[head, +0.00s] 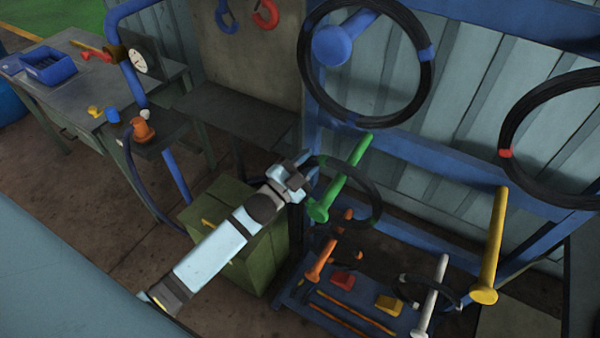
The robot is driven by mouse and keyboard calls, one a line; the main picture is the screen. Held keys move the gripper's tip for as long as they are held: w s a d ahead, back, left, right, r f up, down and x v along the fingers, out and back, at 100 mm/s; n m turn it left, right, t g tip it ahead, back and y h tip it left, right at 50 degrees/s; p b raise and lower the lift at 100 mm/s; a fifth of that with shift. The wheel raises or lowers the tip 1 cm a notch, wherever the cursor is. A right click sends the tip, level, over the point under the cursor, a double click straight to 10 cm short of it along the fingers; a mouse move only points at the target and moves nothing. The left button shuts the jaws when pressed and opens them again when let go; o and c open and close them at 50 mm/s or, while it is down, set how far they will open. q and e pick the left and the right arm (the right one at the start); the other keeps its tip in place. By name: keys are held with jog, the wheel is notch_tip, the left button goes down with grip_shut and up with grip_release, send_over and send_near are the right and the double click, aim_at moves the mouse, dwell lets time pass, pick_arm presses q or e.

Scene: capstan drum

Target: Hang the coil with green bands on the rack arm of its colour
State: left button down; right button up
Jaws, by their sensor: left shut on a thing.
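My left gripper (308,178) is shut at the near left edge of a dark coil (377,203), beside the green rack arm (345,176). The coil is a small black ring that shows mostly to the right of the green arm. Its band colour is hard to make out; a greenish patch shows near my fingers. The coil and the arm overlap in the picture, and I cannot tell whether the ring is around the arm or only beside it. The green arm slants down toward me and ends in a round knob. My right gripper is not in view.
A blue-banded coil (428,90) hangs at the blue arm (335,43). A red-banded coil (504,128) is at the right. Yellow (494,240), white (431,293) and orange (322,258) arms stand nearby. A green cabinet (232,212) is below my arm.

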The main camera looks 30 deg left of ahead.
pick_arm(q)
jog(key=w+f+b, duration=0.1)
jog(key=w+b, duration=0.1)
jog(key=shift+w+f, duration=0.35)
jog(key=shift+f, duration=0.05)
jog(key=shift+f+b, duration=0.55)
jog(key=shift+f, duration=0.35)
jog(key=shift+f, duration=0.3)
